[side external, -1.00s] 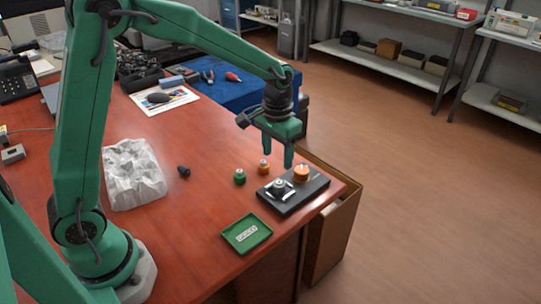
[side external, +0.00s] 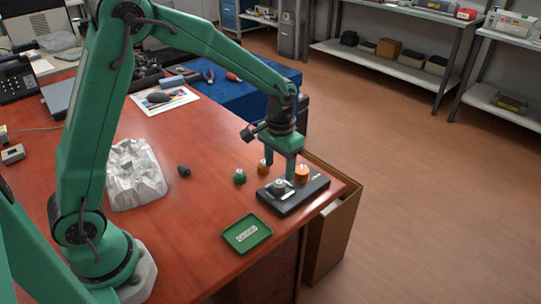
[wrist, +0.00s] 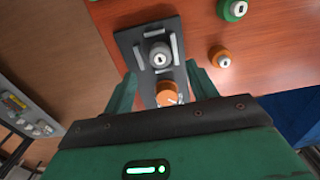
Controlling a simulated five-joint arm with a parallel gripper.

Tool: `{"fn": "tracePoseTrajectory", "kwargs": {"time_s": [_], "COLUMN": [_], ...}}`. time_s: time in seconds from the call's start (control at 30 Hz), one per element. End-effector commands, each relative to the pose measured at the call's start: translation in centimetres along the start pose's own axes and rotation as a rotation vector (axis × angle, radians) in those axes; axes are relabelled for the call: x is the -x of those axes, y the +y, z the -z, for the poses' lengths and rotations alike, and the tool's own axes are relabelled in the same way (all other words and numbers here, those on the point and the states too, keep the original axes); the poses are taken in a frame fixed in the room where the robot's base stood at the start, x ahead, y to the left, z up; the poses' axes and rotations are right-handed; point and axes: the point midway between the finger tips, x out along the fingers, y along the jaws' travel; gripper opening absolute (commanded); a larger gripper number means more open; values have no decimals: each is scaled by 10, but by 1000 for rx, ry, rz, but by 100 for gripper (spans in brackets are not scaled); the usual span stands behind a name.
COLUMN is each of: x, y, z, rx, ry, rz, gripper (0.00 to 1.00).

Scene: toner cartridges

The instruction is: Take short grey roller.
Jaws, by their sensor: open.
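A short grey roller (side external: 279,187) stands upright on a black holder (side external: 294,203); in the wrist view the grey roller (wrist: 158,56) shows a pale label on its top, between low grey rails. An orange roller (side external: 302,174) stands on the same holder; it also shows in the wrist view (wrist: 167,93). In the wrist view my gripper (wrist: 160,74) has a finger on either side of the holder, with nothing held. Contact with the roller cannot be told.
A green roller (side external: 240,177) and a small orange roller (side external: 263,168) stand left of the holder. A small dark piece (side external: 184,170) lies by crumpled white packing (side external: 135,174). A green labelled tray (side external: 246,234) is at the front table edge. An open cardboard box (side external: 333,225) stands beside the table.

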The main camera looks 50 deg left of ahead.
Motion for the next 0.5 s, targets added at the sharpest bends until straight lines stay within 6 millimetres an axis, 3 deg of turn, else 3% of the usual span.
{"fn": "tracePoseTrajectory", "kwargs": {"time_s": [0.5], "x": [-48], "y": [0], "z": [-2], "rx": [0], "ry": [-2], "rz": [0], "gripper": [57]}}
